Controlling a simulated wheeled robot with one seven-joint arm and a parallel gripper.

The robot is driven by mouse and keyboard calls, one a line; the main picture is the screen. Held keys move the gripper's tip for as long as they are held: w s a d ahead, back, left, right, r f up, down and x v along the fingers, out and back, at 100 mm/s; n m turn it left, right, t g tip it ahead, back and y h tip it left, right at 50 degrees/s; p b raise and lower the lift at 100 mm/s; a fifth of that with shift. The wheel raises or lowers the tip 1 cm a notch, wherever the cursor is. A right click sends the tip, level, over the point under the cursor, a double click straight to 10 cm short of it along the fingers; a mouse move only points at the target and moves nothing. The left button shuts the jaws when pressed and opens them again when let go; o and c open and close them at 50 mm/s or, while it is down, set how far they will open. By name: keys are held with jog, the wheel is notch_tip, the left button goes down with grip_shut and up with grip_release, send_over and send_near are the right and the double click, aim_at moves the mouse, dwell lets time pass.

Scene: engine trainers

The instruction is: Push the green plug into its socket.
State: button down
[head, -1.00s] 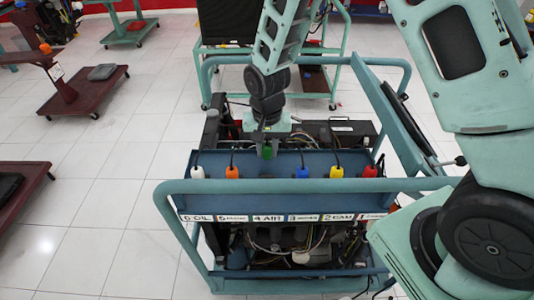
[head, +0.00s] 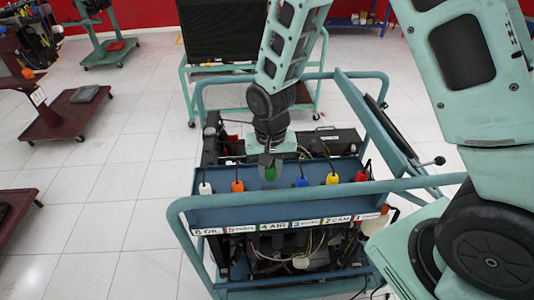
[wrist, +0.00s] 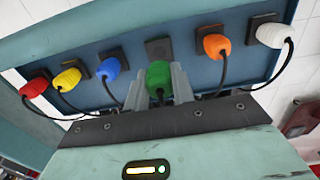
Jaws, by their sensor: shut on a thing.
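The green plug (wrist: 159,75) is between the two grey fingers of my gripper (wrist: 163,85), which is shut on it. A black cable runs from its rear. In the wrist view the empty square dark socket (wrist: 158,47) lies just beyond the plug's front, on the blue panel (wrist: 205,75). The plug appears in line with it and apart from it, though the exact gap is hard to judge. In the head view the green plug (head: 269,173) shows partly behind my gripper (head: 268,163), above the "4 AIR" label (head: 270,227). The socket face is hidden there.
Blue (wrist: 109,68), yellow (wrist: 67,79) and red (wrist: 34,88) plugs sit in sockets on one side. Orange (wrist: 216,46) and white (wrist: 270,35) plugs sit on the other. Their cables hang close by. A teal rail (head: 320,191) crosses the trolley's front.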

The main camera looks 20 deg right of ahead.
jog(key=shift+f+b, duration=2.1)
jog(key=shift+f, duration=0.65)
jog(key=shift+d+f, duration=0.1)
jog(key=shift+f, duration=0.15)
dwell(0.4)
jog(key=c, duration=1.1)
grip_release()
jog(key=shift+r, duration=0.15)
jog(key=shift+r+p, duration=2.85)
jog(key=shift+r, duration=0.55)
